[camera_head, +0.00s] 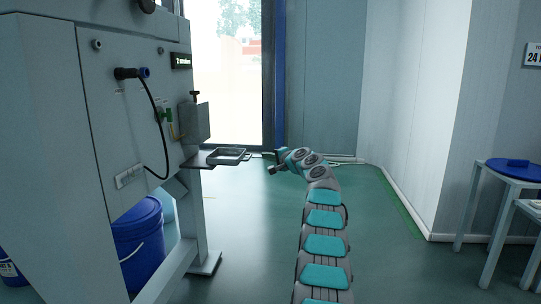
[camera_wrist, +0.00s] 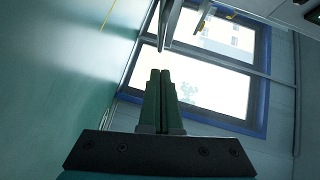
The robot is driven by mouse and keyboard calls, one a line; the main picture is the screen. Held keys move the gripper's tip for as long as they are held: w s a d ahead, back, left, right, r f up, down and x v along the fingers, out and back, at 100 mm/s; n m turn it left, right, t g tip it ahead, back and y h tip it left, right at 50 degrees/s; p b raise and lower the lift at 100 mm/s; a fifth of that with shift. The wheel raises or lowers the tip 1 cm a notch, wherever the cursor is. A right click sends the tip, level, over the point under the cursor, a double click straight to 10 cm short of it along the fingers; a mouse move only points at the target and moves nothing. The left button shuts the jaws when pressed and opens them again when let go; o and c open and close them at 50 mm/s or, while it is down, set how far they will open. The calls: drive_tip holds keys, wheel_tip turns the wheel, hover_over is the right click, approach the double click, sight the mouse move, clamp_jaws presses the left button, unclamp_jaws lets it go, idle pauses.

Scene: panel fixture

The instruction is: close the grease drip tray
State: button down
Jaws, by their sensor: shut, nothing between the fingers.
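The grease drip tray (camera_head: 228,155) is a shallow grey tray that sticks out from the front of the grey panel fixture (camera_head: 120,100), above a dark flat plate. It stands open. My gripper (camera_head: 265,155) is just to the right of the tray's outer end in the head view, with a small gap showing between them. In the wrist view its two green fingers (camera_wrist: 160,74) are pressed together with nothing between them. A thin dark edge beyond the fingertips in the wrist view may be the tray; I cannot tell.
A blue bucket (camera_head: 138,245) stands under the fixture. A black hose (camera_head: 158,115) and a grey box (camera_head: 195,122) are on its face, above the tray. A stool with a blue lid (camera_head: 513,163) is at the right. The green floor between is clear.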

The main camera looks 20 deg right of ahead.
drive_tip(key=shift+w+a+f, duration=0.3)
drive_tip(key=shift+w+a, duration=0.35)
drive_tip(key=shift+a, duration=0.2)
drive_tip(key=shift+w+a+f, duration=0.25)
drive_tip(key=shift+w+a, duration=0.4)
drive_tip(key=shift+a, duration=0.2)
drive_tip(key=p, duration=0.7)
approach(231, 157)
drive_tip(key=w+a, duration=0.1)
drive_tip(key=w, duration=0.1)
drive_tip(key=w+a, duration=0.1)
drive_tip(key=w, duration=0.1)
drive_tip(key=shift+a+r, duration=0.3)
drive_tip(key=shift+r, duration=0.1)
drive_tip(key=shift+w+a, duration=0.15)
drive_tip(key=shift+a, duration=0.05)
drive_tip(key=shift+w+a+f+p, duration=0.15)
drive_tip(key=shift+a+f+p, duration=0.05)
drive_tip(key=shift+f+p, duration=0.1)
